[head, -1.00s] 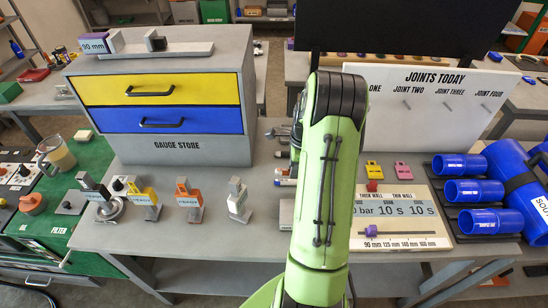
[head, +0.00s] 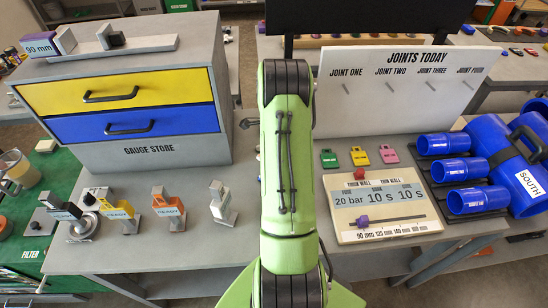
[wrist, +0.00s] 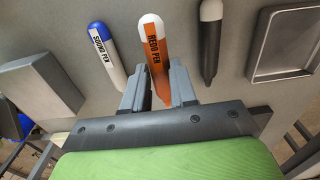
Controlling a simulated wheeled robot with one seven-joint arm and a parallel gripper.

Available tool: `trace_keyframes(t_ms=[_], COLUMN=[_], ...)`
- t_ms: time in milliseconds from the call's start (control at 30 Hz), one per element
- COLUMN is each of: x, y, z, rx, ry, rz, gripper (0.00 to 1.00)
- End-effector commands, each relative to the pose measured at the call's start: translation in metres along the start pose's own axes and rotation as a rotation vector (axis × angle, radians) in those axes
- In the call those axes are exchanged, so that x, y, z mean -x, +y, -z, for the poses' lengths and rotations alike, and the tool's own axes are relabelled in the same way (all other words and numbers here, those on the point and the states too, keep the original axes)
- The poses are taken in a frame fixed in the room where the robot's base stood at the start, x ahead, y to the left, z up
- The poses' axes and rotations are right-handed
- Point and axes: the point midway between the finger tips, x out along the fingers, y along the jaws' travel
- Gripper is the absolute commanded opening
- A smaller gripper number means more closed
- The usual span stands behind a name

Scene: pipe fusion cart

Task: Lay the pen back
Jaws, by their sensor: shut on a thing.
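In the wrist view, my gripper (wrist: 157,90) is shut on the orange redo pen (wrist: 155,48), which has a white rounded end and dark lettering. The pen sits between the two grey fingers and points away from my palm. A blue and white sound pen (wrist: 102,52) lies on the grey surface to its left. A dark grey pen with a white end (wrist: 209,45) lies to its right. I cannot tell whether the held pen touches the surface. In the head view, my green arm hides my gripper and the pens.
A shallow grey tray (wrist: 287,45) is right of the pens, and a grey block (wrist: 38,85) is left. The head view shows the gauge store (head: 150,155), a joints board (head: 400,115), a settings panel (head: 345,205) and blue pipes (head: 445,145).

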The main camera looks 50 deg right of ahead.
Motion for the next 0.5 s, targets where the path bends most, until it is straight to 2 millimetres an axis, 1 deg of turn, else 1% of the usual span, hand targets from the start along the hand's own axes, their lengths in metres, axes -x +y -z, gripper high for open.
trace_keyframes(t_ms=[33, 100, 167, 333, 367, 500], x=[-0.013, -0.025, -0.029, -0.028, -0.028, -0.028], y=[0.001, 0.001, 0.001, 0.001, 0.001, 0.001], z=[0.000, 0.000, 0.000, 0.000, 0.000, 0.000], rx=[0.000, 0.000, 0.000, 0.001, 0.001, 0.001], ry=[0.000, 0.000, 0.000, 0.000, 0.000, 0.000], rz=[-0.005, -0.004, -0.002, -0.001, -0.001, -0.001], gripper=[0.00, 0.00, 0.00, 0.00, 0.31, 0.52])
